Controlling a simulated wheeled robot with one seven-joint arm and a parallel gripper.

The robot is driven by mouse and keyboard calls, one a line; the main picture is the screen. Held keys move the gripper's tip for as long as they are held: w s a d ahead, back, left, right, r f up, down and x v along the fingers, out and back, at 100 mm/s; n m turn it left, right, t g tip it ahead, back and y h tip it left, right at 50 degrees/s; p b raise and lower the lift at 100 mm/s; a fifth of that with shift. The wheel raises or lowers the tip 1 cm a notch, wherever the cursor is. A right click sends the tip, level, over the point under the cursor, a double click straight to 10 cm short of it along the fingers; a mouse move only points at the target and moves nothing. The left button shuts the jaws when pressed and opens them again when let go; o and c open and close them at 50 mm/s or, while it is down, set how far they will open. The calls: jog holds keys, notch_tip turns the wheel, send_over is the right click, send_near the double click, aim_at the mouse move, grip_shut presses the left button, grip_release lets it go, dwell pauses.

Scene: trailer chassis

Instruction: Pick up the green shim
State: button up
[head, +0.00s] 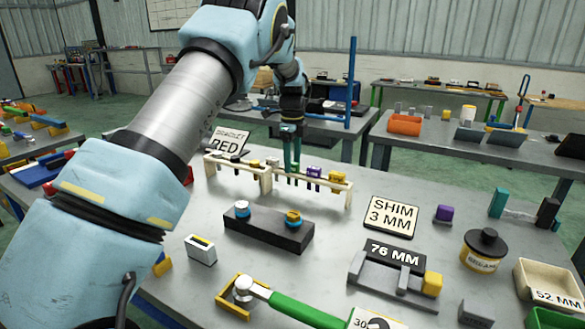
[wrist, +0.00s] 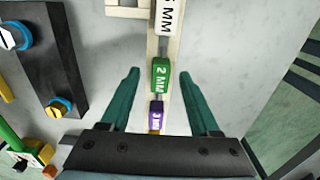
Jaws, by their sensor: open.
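The green shim (wrist: 161,76), marked 2 MM, stands in a slim light wooden rack (wrist: 151,47) in the wrist view. A white shim marked with MM (wrist: 167,18) is above it in the picture, and a purple shim (wrist: 156,117) marked 3 MM is below it. My gripper (wrist: 159,74) is open, with one teal finger to each side of the green shim and a gap on both sides. In the head view my gripper (head: 290,158) is over the middle of the rack (head: 264,188). There its fingers largely cover the green shim.
A black block (head: 269,231) with blue and yellow knobs stands in front of the rack. A RED sign (head: 228,142) stands behind its left end. A SHIM 3 MM sign (head: 391,216) and a 76 MM block (head: 396,256) are to the right. The tabletop between is clear.

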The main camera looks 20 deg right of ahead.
grip_shut()
dwell(0.4)
